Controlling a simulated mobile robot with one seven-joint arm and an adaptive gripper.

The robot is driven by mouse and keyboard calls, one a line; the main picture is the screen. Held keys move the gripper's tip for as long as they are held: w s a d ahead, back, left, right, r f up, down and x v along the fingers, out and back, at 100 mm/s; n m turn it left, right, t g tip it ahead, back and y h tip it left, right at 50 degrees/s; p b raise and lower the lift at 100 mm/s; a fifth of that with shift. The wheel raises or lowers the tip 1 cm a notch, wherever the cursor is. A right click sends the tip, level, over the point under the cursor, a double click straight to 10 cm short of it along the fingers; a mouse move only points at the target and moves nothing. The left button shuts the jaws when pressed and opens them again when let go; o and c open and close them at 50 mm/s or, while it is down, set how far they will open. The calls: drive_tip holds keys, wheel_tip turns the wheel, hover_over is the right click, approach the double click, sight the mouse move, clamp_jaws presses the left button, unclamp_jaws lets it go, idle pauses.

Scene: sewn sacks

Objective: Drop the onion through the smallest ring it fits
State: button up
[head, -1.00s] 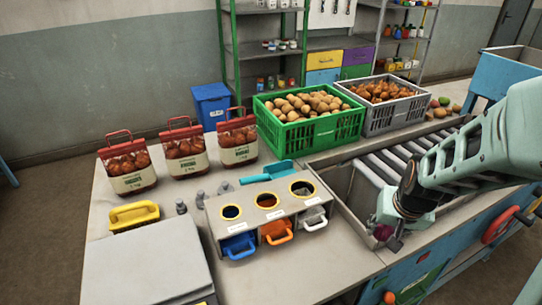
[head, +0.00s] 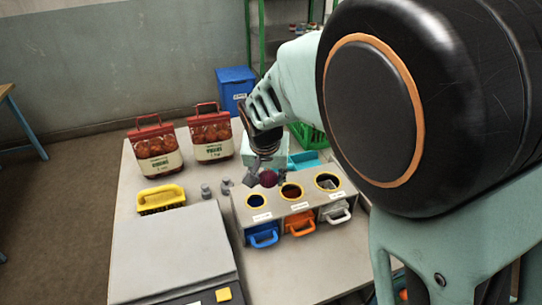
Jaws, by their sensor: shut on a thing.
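My gripper (head: 262,176) is shut on a dark red onion (head: 268,179). It holds the onion just behind the sizing box (head: 272,219), near the gap between the left and middle rings. Whether the onion is directly over a ring cannot be told.
Two red-topped onion sacks (head: 157,152) stand at the back left. A yellow-handled brush (head: 161,198) and small grey weights (head: 206,191) lie left of the box. A grey flat-topped unit (head: 170,250) fills the front left. My arm hides much of the right side.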

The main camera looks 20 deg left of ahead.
drive_tip(key=shift+s+a+f+b, duration=0.25)
drive_tip(key=shift+a+f+b, duration=0.35)
drive_tip(key=shift+f, duration=0.45)
drive_tip(key=shift+s+a+f+b, duration=0.2)
drive_tip(key=shift+a+f+b, duration=0.35)
drive_tip(key=shift+f, duration=0.45)
drive_tip(key=shift+s+a+f+b, duration=0.25)
drive_tip(key=shift+a+f+b, duration=0.2)
drive_tip(key=shift+f+b, duration=0.45)
drive_tip(key=shift+f, duration=0.15)
drive_tip(key=o, duration=1.2)
drive_tip(key=shift+o, duration=0.2)
drive_tip(key=v, duration=1.2)
